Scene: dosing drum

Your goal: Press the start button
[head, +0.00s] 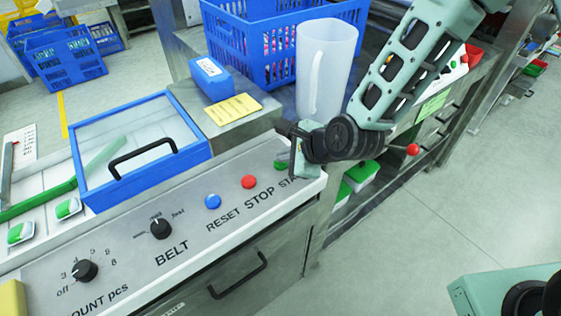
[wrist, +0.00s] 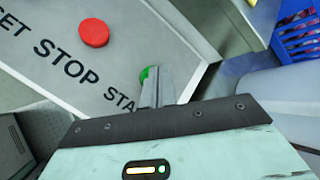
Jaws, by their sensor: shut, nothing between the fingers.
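The green start button (head: 281,163) sits at the right end of the control panel, with its label partly covered by my gripper. In the wrist view the green button (wrist: 145,74) shows only in part, just behind the fingertips. My gripper (head: 291,152) is shut and empty, with its fingertips (wrist: 155,72) at or very near the button. I cannot tell whether they touch it. The red stop button (head: 249,182) is left of the start button and also shows in the wrist view (wrist: 94,33). The blue reset button (head: 213,201) is further left.
Black knobs for belt (head: 161,228) and count (head: 84,271) sit on the panel's left. Behind it are a blue-framed lid (head: 140,150), a blue box (head: 211,78), a yellow note (head: 233,109), a translucent jug (head: 325,70) and a blue crate (head: 240,45). Floor is clear at right.

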